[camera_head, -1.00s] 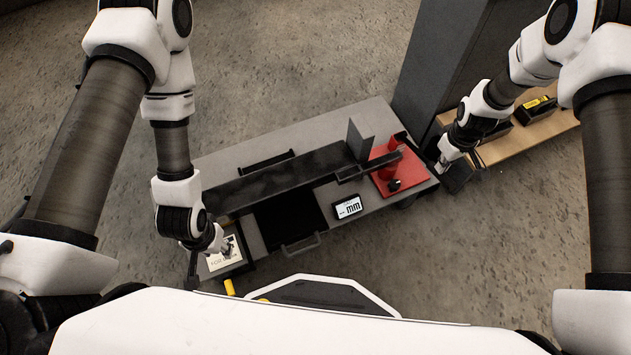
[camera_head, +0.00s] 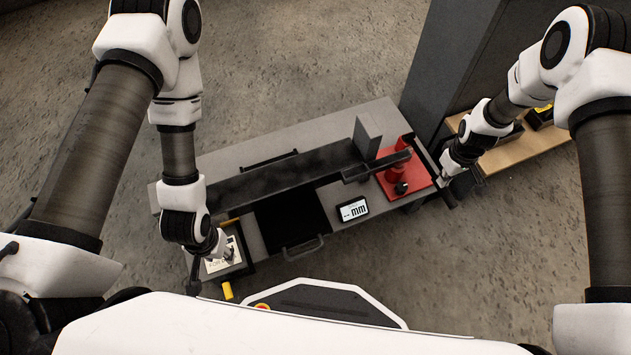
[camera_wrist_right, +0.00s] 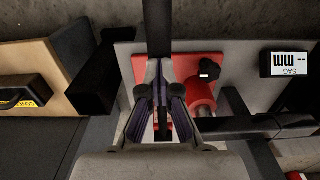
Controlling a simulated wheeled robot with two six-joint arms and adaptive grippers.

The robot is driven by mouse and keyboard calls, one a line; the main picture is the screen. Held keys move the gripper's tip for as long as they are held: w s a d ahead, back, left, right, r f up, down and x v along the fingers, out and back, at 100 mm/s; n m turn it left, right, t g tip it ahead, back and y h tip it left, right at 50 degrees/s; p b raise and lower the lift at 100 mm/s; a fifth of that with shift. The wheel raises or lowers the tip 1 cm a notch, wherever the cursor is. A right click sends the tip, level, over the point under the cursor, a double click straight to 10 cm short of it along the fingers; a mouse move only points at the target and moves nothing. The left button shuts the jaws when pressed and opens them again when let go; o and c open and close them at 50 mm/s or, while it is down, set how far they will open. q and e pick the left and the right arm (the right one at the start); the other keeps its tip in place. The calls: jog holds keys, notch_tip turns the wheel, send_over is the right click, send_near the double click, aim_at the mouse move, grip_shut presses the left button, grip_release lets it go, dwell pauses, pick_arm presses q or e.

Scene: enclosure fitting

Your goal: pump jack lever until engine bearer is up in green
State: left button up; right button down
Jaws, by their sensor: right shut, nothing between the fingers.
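The red jack (camera_head: 397,170) stands on a red plate at the right end of the grey bench; it also shows in the right wrist view (camera_wrist_right: 201,95). A black lever bar (camera_head: 427,165) runs along the jack's right side; in the wrist view a black bar (camera_wrist_right: 158,32) extends beyond my fingers. My right gripper (camera_head: 443,182) is shut and empty at this bar, its fingertips (camera_wrist_right: 160,85) over the red plate. The dark engine bearer beam (camera_head: 285,178) lies along the bench. My left gripper (camera_head: 226,254) is over a label card; its jaws are too small to tell.
A display (camera_head: 353,210) on the bench reads dashes and "mm", with "SAG" in the wrist view. An upright grey plate (camera_head: 366,138) stands by the jack. A wooden shelf (camera_head: 505,153) with dark boxes is right of my right gripper, beside a tall grey cabinet (camera_head: 445,65).

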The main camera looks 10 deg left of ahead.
notch_tip(320, 180, up, 12)
jog(key=p, duration=0.9)
jog(key=shift+f, duration=0.25)
